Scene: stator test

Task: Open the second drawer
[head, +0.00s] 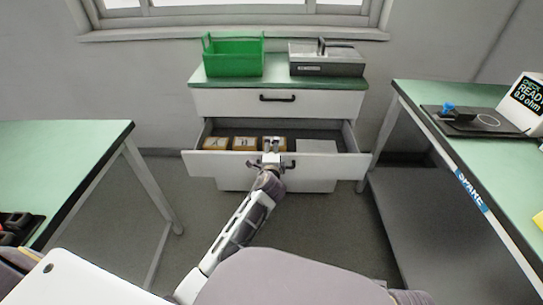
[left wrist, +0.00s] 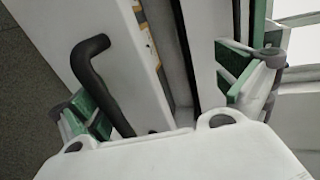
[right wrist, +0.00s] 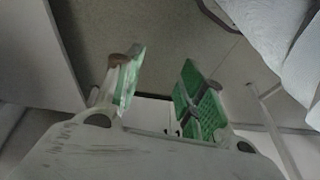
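The white cabinet's second drawer (head: 325,165) is pulled well out, below the closed top drawer (head: 225,102). Its black handle (head: 289,166) is partly hidden by my left gripper (head: 271,158), which is at the middle of the drawer front. In the left wrist view my left gripper (left wrist: 170,95) has its fingers wide apart. The curved handle (left wrist: 92,75) is near the left finger, and the drawer front lies between the fingers. Contact with the handle is unclear. My right gripper (right wrist: 157,85) is open and empty in the right wrist view.
Small brown boxes (head: 245,144) lie in the open drawer. A green crate (head: 233,58) and a grey case (head: 327,60) stand on the cabinet. Green-topped benches flank it, left (head: 70,150) and right (head: 440,100). The floor (head: 320,225) between them is clear.

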